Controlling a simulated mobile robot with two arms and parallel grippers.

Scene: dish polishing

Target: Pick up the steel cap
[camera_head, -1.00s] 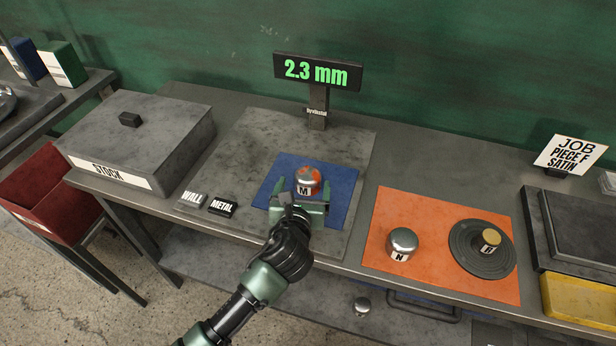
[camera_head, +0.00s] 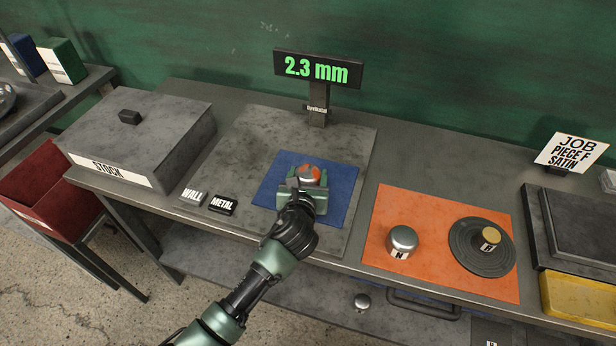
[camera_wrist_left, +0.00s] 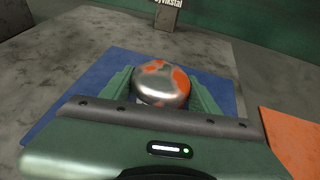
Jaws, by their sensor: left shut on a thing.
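A steel cap (camera_head: 307,174) with orange-red patches sits on the blue mat (camera_head: 342,197). Its M label, seen earlier, is now hidden behind the gripper. My left gripper (camera_head: 307,183) is around the cap, one finger on each side, and shut on it. In the left wrist view the cap (camera_wrist_left: 161,84) shows its rounded top between the two green fingers. Another steel cap (camera_head: 402,239), labelled N, stands on the orange mat (camera_head: 378,270). My right gripper is not in view.
A grey disc (camera_head: 467,265) with a small brass-topped piece (camera_head: 491,237) lies on the orange mat. A gauge display (camera_head: 318,70) reading 2.3 mm stands behind the blue mat. A grey STOCK box (camera_head: 140,135) is at left, with WALL and METAL blocks (camera_head: 222,204) nearer.

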